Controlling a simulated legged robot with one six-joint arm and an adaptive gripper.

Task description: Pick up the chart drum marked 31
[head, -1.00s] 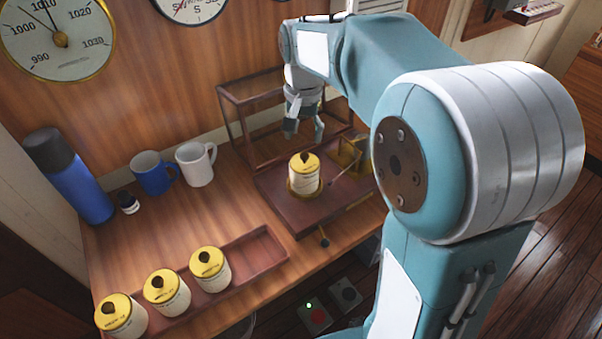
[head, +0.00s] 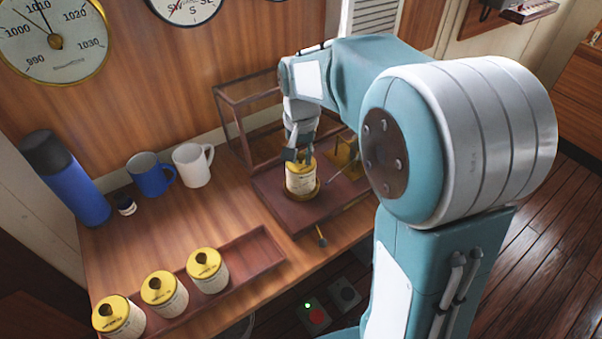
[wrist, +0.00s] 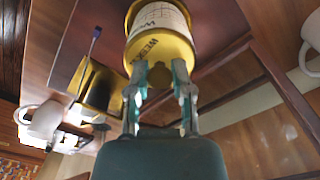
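A white chart drum with a yellow lid (head: 300,181) stands upright on the instrument's dark red base (head: 275,199). In the wrist view the drum (wrist: 160,22) shows a gridded label with lettering; I cannot read a 31. My gripper (head: 298,156) is right above this drum, pointing down at its lid. In the wrist view the two fingers are apart at the lid's edge, around where the knob is; contact is not clear. Three similar drums with dark knobs, the left (head: 118,318), middle (head: 164,295) and right (head: 208,270), stand in a tray; their numbers are not legible.
The long reddish tray (head: 262,250) has an empty right end. A blue flask (head: 75,190), a blue mug (head: 148,174), a white mug (head: 192,165) and a small dark bottle (head: 124,204) stand at the left. An open glazed frame (head: 228,125) rises behind the instrument, with brass parts (head: 345,156) beside the drum.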

